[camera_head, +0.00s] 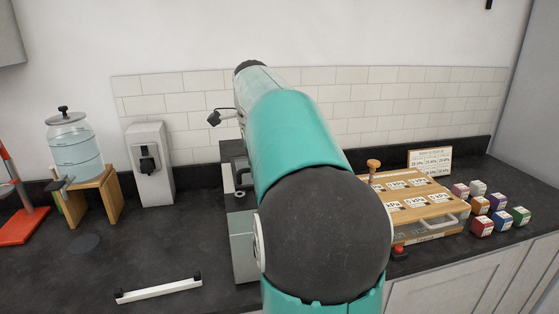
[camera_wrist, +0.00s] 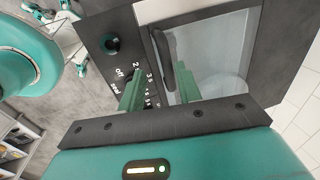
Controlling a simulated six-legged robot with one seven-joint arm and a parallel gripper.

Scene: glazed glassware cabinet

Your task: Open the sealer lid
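The sealer (camera_head: 243,246) is a grey box with a dark top, mostly hidden behind my arm in the head view. In the wrist view, its dark control panel (camera_wrist: 112,45) carries a round knob and white numbers. Beside the panel is a pale, glass-like lid window (camera_wrist: 215,52) in a dark frame, with a dark bar handle (camera_wrist: 162,50) along its left side. My gripper (camera_wrist: 158,72) is open, its two green fingers apart over the panel edge and window. The handle appears between or just beyond the fingertips; contact is unclear. My gripper is hidden in the head view.
A wooden box with kPa labels (camera_head: 412,210) and several coloured cubes (camera_head: 498,203) stand right. A water dispenser (camera_head: 75,145) on a wooden stand, a grey switch unit (camera_head: 150,165) and a white bar (camera_head: 158,290) are left. Counter between them is mostly clear.

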